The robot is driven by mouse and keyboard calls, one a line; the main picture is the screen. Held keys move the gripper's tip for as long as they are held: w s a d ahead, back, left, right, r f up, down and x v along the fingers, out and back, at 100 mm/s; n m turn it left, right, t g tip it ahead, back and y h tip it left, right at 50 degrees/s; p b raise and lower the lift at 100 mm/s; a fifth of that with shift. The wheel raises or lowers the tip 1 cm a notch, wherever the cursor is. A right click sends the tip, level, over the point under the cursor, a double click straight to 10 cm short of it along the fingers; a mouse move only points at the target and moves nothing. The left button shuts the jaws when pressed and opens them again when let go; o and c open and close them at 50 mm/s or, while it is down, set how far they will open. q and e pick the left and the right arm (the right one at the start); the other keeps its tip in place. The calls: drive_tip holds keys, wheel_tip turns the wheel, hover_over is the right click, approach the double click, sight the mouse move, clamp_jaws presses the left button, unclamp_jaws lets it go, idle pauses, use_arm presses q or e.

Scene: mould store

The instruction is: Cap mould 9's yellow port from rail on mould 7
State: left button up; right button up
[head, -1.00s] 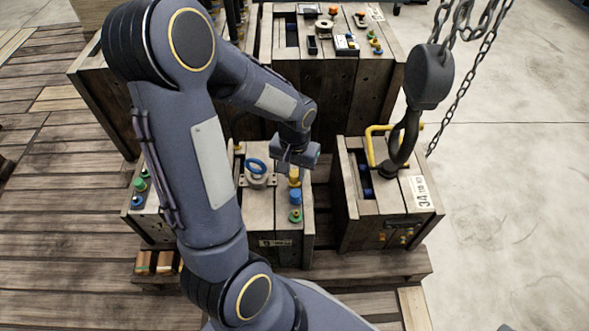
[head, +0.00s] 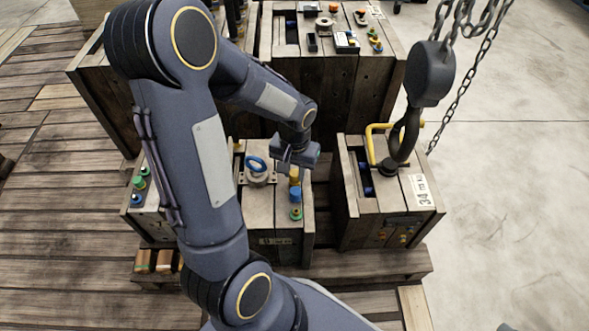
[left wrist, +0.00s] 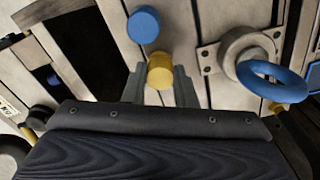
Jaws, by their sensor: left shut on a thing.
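My left gripper (head: 295,162) is over the far right part of the middle mould (head: 260,210), pointing down. It is shut on a yellow cap (head: 294,176), which shows between the fingers in the left wrist view (left wrist: 160,72). The cap is in line with a blue cap (head: 295,195) and a green port or cap (head: 295,214). Whether the yellow cap is seated on a port is hidden. The middle mould's front label is too small to read surely. My right gripper is not in view.
A black hook (head: 405,140) on chains hangs over the right mould (head: 405,215), beside its yellow handle. A blue ring (head: 256,164) stands on the middle mould, left of the gripper. A larger mould (head: 340,75) with small parts on top stands behind. Clear floor lies right.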

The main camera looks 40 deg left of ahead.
use_arm(q)
drive_tip(key=shift+f+b, duration=0.3)
drive_tip(key=shift+f, duration=0.05)
idle(0.3)
drive_tip(key=o, duration=1)
